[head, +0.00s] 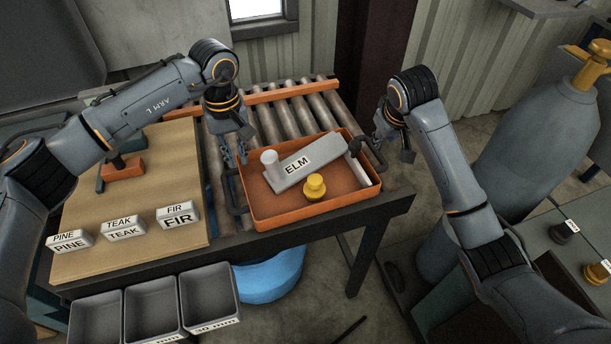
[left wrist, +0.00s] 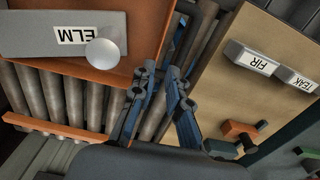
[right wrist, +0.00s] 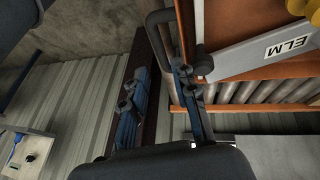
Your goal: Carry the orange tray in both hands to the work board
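The orange tray (head: 290,215) rests on the roller conveyor, with dark handles at its left (head: 232,192) and right ends. It holds a grey block labelled ELM (head: 312,160), a white cylinder (head: 270,163) and a yellow knob (head: 314,187). My left gripper (head: 236,155) is open and empty above the rollers by the tray's far left corner; its fingers (left wrist: 165,95) show apart in the left wrist view. My right gripper (head: 388,150) is open by the right end; its spread fingers (right wrist: 162,80) are near the right handle (right wrist: 156,22). The tan work board (head: 140,190) lies left of the tray.
Blocks labelled PINE (head: 70,240), TEAK (head: 123,228) and FIR (head: 178,215) stand along the board's front. An orange-and-green piece (head: 123,170) is at its back. Grey bins (head: 208,295) hang in front. A large grey cylinder (head: 540,140) stands right.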

